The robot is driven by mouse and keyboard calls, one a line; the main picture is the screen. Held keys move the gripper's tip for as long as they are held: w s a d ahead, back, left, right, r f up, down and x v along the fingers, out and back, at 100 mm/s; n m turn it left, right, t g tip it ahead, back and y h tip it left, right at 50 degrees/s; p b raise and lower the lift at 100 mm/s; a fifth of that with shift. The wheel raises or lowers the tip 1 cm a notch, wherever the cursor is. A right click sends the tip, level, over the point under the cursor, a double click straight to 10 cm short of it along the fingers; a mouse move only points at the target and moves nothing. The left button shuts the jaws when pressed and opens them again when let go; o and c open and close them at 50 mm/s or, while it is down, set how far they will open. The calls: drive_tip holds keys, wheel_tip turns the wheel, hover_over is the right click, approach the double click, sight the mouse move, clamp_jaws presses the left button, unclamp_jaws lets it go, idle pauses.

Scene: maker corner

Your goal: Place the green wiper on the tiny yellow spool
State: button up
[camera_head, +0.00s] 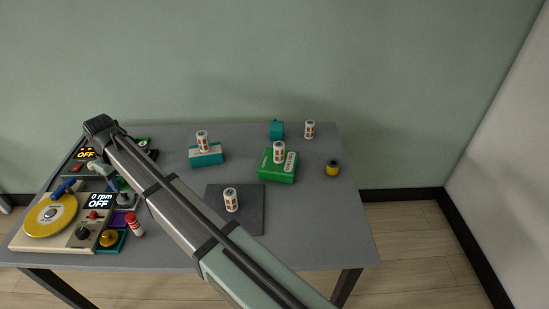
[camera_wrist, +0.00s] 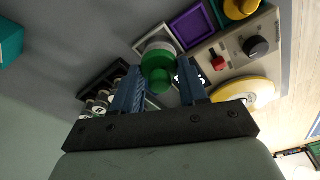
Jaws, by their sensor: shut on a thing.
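My gripper (camera_wrist: 160,72) has blue fingers closed on the sides of a green round-ended thing (camera_wrist: 158,72), which appears to be the green wiper. A pale grey-white round part shows just beyond it, and I cannot tell whether it belongs to the wiper. In the head view my arm reaches over the table to the left side, above the machine panel, and the held thing is hard to make out. The tiny yellow spool (camera_head: 333,169), yellow with a dark top, stands alone at the table's right side, far from my gripper.
The machine panel (camera_head: 24,241) carries a yellow disc (camera_head: 38,222) and OFF displays. A red-and-white cylinder (camera_head: 136,225) stands beside it. Labelled white cylinders stand on a teal box (camera_head: 207,159), a green box (camera_head: 277,173) and a dark mat (camera_head: 252,222). Bare table surrounds the yellow spool.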

drive_tip(key=w+d+r+m, duration=0.1)
drive_tip(key=w+d+m, duration=0.1)
drive_tip(key=w+d, duration=0.75)
drive_tip(key=w+d+r+m, duration=0.15)
drive_tip(key=w+d, duration=0.35)
drive_tip(key=d, duration=1)
drive_tip(key=w+d+m, duration=0.3)
drive_tip(key=w+d, duration=0.5)
drive_tip(key=d, duration=0.4)
drive_tip(key=r+m, duration=0.2)
hover_over(333, 161)
drive_tip(key=shift+t+h, duration=0.4)
drive_tip(key=shift+h, duration=0.1)
drive_tip(key=shift+s+f, duration=0.2)
drive_tip(key=shift+f, duration=2.25)
drive_tip(key=shift+s+f, duration=0.15)
drive_tip(key=shift+f, duration=2.3)
drive_tip(key=shift+f, duration=0.1)
drive_tip(key=o, duration=1)
drive_tip(key=shift+o, duration=0.2)
